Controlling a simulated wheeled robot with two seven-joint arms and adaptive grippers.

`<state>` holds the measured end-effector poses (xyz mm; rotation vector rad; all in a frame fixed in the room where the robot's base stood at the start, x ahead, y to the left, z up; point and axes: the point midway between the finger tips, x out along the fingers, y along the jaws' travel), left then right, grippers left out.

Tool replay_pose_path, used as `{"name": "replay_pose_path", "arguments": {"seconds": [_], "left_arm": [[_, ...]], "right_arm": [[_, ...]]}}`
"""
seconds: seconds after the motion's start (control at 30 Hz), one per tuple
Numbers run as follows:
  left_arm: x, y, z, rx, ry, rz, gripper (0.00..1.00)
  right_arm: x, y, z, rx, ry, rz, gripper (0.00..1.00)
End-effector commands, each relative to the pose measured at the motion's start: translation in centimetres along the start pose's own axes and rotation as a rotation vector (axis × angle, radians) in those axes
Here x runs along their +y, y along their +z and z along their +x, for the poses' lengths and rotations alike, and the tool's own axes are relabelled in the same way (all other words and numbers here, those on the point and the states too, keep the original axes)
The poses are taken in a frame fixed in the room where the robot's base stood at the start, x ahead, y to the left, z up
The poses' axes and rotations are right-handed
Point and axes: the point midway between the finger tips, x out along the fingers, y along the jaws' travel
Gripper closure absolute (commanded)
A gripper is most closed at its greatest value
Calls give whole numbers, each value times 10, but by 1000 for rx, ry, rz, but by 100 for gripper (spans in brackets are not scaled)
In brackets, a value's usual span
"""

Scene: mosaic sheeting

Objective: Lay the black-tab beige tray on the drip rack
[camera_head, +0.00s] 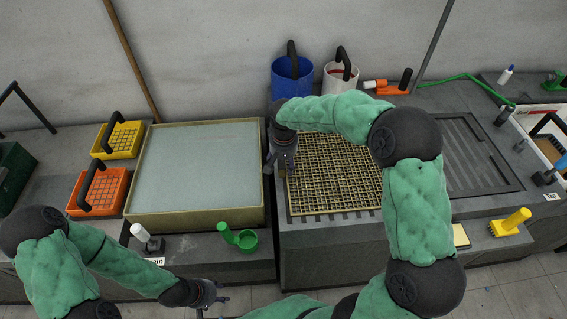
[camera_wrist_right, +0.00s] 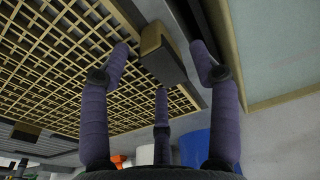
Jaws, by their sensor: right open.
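The beige gridded tray (camera_head: 335,180) lies flat over the slotted grey drip rack (camera_head: 375,213), whose slots show along the front edge. In the right wrist view, the tray's lattice (camera_wrist_right: 50,60) fills the upper left, and a dark tab with a brown end (camera_wrist_right: 163,52) stands at its edge. My right gripper (camera_head: 281,172) is at the tray's left edge. Its purple fingers (camera_wrist_right: 160,75) are open on either side of the tab, with no clear contact. My left gripper (camera_head: 212,298) is at the bottom, away from the tray; its opening is unclear.
A large basin (camera_head: 195,165) of pale liquid stands left of the tray. Orange (camera_head: 97,192) and yellow (camera_head: 117,140) baskets sit beyond it. Blue (camera_head: 292,80) and white (camera_head: 341,78) buckets stand behind. A slotted dark surface (camera_head: 475,155) lies clear at right.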

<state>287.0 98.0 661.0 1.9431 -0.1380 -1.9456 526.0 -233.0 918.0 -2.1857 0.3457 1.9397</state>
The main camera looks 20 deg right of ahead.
Motion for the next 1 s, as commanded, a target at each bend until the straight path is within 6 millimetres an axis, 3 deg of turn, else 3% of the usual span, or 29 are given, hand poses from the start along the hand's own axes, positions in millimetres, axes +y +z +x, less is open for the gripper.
{"name": "replay_pose_path", "arguments": {"seconds": [0.3,0.5,0.7,1.0], "left_arm": [[0,0,0,0,0,0,60],[0,0,0,0,0,0,60],[0,0,0,0,0,0,60],[0,0,0,0,0,0,60]], "right_arm": [[-1,-1,-63,5,-2,0,38],[0,-1,-94,3,-1,-1,38],[0,0,-107,1,-1,0,38],[0,0,-108,0,0,0,38]]}}
